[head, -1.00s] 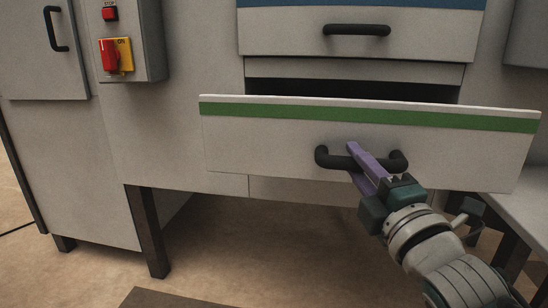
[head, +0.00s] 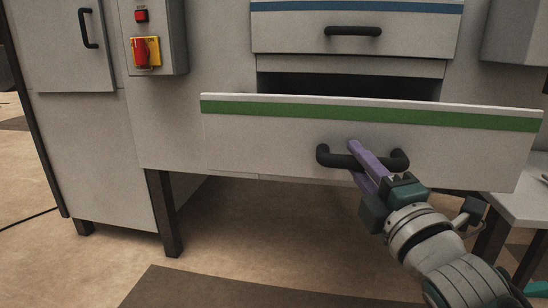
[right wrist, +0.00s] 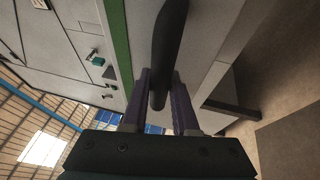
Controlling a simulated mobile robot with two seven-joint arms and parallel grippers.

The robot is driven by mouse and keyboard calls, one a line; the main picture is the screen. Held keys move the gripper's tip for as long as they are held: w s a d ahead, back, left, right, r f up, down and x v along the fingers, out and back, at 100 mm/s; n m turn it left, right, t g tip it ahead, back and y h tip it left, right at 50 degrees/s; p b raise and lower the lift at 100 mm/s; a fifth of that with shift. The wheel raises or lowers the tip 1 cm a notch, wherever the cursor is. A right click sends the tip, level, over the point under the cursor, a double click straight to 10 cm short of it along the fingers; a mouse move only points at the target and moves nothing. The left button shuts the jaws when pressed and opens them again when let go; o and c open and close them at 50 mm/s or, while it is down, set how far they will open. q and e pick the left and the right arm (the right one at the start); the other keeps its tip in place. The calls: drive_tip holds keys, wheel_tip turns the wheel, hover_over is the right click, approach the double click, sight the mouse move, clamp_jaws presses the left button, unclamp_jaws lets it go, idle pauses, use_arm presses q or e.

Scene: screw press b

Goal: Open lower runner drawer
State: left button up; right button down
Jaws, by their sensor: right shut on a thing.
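The lower drawer (head: 260,135) has a light grey front with a green stripe along its top. It stands pulled out from the cabinet, with a dark gap above and behind it. My right gripper (head: 358,152) is shut on this handle, with purple fingers on either side of the bar. In the right wrist view the handle (right wrist: 168,45) runs between the two fingers (right wrist: 160,95). The drawer's inside is hidden. My left gripper is not in view.
An upper drawer (head: 290,35) with a blue stripe is closed above. A control box (head: 160,60) with a red stop button and a red and yellow switch is at upper left. A cabinet leg (head: 163,210) stands below. A grey table (head: 520,205) is at right. Floor in front is clear.

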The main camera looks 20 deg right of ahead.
drive_tip(key=shift+r, duration=0.1)
drive_tip(key=c, duration=0.7)
unclamp_jaws()
drive_tip(key=shift+s, duration=0.1)
drive_tip(key=p+v, duration=0.2)
drive_tip(key=v, duration=0.7)
drive_tip(key=shift+s, duration=0.35)
